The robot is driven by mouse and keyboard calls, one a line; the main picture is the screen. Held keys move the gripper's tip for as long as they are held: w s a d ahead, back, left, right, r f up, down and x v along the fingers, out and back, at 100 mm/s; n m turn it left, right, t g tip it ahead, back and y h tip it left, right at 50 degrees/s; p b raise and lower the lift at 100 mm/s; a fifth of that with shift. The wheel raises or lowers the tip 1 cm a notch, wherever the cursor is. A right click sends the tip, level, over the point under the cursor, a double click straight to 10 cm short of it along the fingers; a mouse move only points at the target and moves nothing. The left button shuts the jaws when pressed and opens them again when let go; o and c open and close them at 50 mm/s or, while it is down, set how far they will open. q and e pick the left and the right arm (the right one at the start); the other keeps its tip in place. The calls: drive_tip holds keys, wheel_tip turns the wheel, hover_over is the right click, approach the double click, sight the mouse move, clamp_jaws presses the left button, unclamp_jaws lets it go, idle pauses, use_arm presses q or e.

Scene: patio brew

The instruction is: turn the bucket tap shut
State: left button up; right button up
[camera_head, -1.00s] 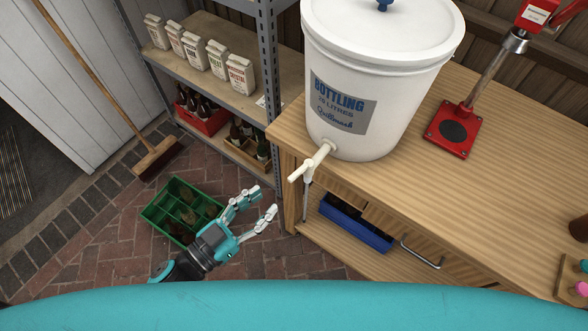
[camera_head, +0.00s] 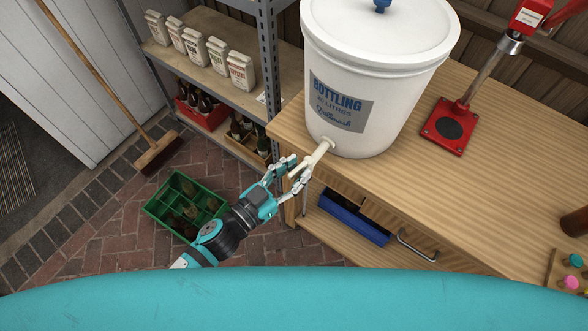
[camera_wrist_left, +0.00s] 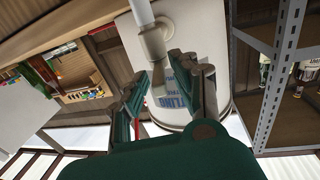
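The white bottling bucket (camera_head: 375,80), with a lid and a grey label, stands on the wooden bench. Its cream tap (camera_head: 321,153) sticks out from its lower front. My left gripper (camera_head: 297,166) is at the outer end of the tap, with its fingers on either side of it. In the left wrist view the gripper (camera_wrist_left: 158,78) has its fingertips apart, with the tap (camera_wrist_left: 154,42) and bucket (camera_wrist_left: 178,96) beyond them. Contact with the tap cannot be told. The fingers partly hide the tap's outer end in the head view. My right gripper is out of view.
The wooden bench (camera_head: 480,190) holds a red bench capper (camera_head: 450,125) to the right. A blue crate (camera_head: 353,218) sits underneath. A metal-post shelf (camera_head: 222,80) stands close left of the tap. A green crate (camera_head: 187,206) is on the brick floor.

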use_arm(q)
drive_tip(key=c, duration=0.4)
clamp_jaws()
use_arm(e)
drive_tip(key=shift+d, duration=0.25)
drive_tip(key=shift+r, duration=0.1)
use_arm(q)
drive_tip(key=w+m+g+b, duration=0.3)
drive_tip(key=m+g+b, duration=0.5)
drive_tip(key=g, duration=0.3)
drive_tip(key=w+m+g+h+b, duration=0.1)
drive_tip(key=w+m+g+b, duration=0.2)
drive_tip(key=m+g+b, duration=0.5)
drive_tip(key=shift+a+g+h+b, duration=0.3)
drive_tip(key=shift+g+b, duration=0.35)
drive_tip(key=shift+g, duration=1.65)
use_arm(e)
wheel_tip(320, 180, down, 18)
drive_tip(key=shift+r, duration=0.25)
